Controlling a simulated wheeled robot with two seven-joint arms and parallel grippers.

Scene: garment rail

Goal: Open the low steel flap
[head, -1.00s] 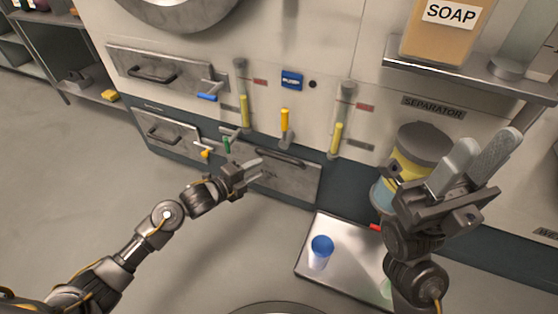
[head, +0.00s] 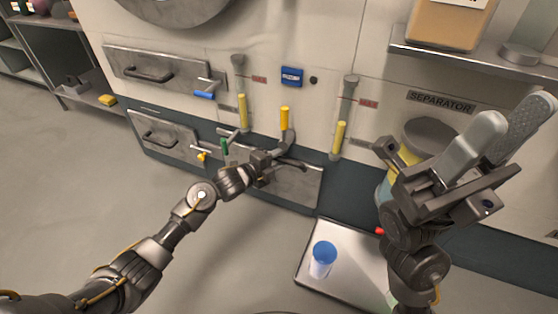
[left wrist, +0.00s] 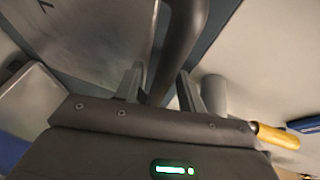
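The low steel flap (head: 300,188) is a grey panel near the bottom of the wall unit, with a dark bar handle (head: 298,164) along its top. It looks shut. My left gripper (head: 275,160) is at the left part of this handle and hides some of it. In the left wrist view, the dark handle (left wrist: 180,40) runs between the two fingers (left wrist: 160,88), with gaps visible beside it; the fingers are apart and do not appear closed on it. My right gripper (head: 515,115) is raised at the right, fingers apart and empty.
Another steel panel (head: 178,143) with a handle is left of the flap. Open floor is in front.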

